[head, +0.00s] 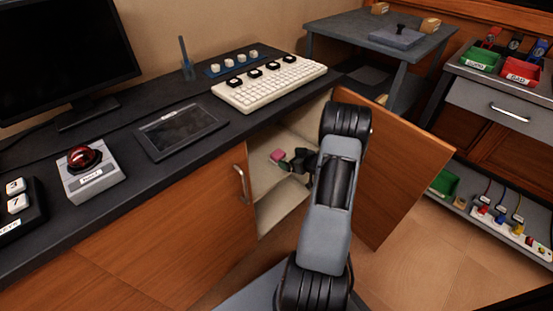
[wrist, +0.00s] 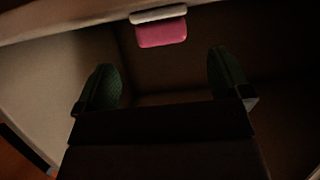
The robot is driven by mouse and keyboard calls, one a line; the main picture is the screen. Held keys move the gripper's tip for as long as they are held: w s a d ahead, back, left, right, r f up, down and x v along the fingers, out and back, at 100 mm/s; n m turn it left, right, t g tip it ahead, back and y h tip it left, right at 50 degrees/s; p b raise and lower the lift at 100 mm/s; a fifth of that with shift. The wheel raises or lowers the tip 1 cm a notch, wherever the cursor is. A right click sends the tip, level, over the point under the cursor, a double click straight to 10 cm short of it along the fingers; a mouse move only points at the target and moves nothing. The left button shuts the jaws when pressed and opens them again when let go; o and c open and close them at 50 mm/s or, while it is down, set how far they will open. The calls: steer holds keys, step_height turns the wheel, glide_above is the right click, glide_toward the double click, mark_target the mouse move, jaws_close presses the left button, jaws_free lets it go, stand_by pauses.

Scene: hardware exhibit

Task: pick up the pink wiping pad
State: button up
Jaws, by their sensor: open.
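The pink wiping pad (head: 277,155) sits inside the open cabinet under the dark counter, on what looks like a pale shelf. In the wrist view the pad (wrist: 162,34) shows as a pink block with a pale strip along its upper edge, near the top centre. My gripper (head: 285,165) reaches into the cabinet opening, just short of the pad in the head view. In the wrist view its two green-padded fingers (wrist: 166,80) are spread wide, with nothing between them. The pad lies beyond the fingertips, between their lines.
The open wooden cabinet door (head: 392,170) stands right of my arm. A closed door with a metal handle (head: 239,183) is on the left. The counter (head: 150,187) above holds a white keyboard-like panel (head: 270,85). The cabinet interior is dark in the wrist view.

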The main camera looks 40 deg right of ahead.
mark_target(280, 154)
steer(key=shift+x, duration=1.2)
steer(key=b+x, duration=0.3)
steer(key=x, duration=0.1)
steer(key=shift+w+a, duration=0.2)
steer(key=shift+w, duration=0.4)
steer(key=shift+c, duration=0.3)
steer(key=c, duration=1)
steer(key=shift+o, duration=0.2)
